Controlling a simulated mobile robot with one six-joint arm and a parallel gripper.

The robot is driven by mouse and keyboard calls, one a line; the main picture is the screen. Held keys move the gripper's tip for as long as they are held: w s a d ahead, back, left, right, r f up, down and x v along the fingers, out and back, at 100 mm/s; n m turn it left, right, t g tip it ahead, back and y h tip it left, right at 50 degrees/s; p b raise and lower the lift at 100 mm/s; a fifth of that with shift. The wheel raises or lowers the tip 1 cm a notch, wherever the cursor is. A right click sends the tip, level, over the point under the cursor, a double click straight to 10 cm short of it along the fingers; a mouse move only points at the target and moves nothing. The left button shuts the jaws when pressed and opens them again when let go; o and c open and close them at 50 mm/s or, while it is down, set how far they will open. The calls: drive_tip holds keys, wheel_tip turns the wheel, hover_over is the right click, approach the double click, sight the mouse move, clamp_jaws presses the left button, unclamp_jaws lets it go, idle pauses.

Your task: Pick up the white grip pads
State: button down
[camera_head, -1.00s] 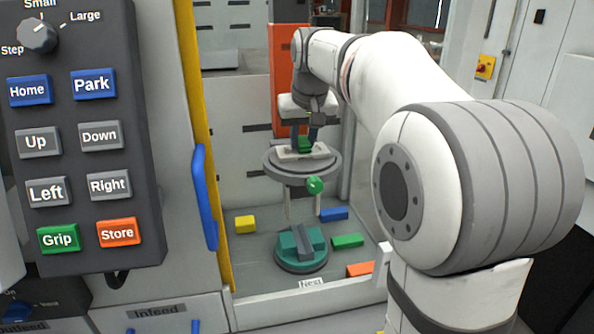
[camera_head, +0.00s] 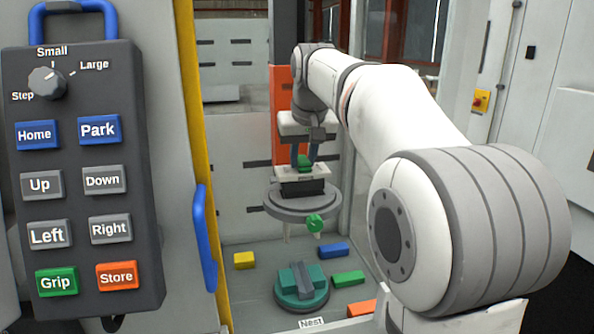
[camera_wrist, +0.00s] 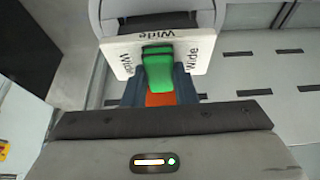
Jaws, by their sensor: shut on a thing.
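The white grip pads (camera_head: 299,171) are a white plate with a green grip block (camera_head: 304,161) on top and a dark block below. They are above a round grey disc (camera_head: 285,208); I cannot tell whether the dark block touches the disc. My gripper (camera_head: 306,158), with blue fingers, is shut on the green block. In the wrist view the white plate (camera_wrist: 125,52) reads "Wide" on several sides, and the green block (camera_wrist: 158,72) is between my blue fingers.
A green knob (camera_head: 314,223) is at the disc's front. Below are a teal fixture (camera_head: 301,290) and yellow (camera_head: 244,260), blue (camera_head: 333,250), green (camera_head: 348,278) and orange (camera_head: 361,308) blocks. A button pendant (camera_head: 80,200) and yellow post (camera_head: 190,120) stand left.

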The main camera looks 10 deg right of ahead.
wheel_tip(320, 180, up, 24)
drive_tip(key=p, duration=0.8)
drive_tip(key=shift+f, duration=0.15)
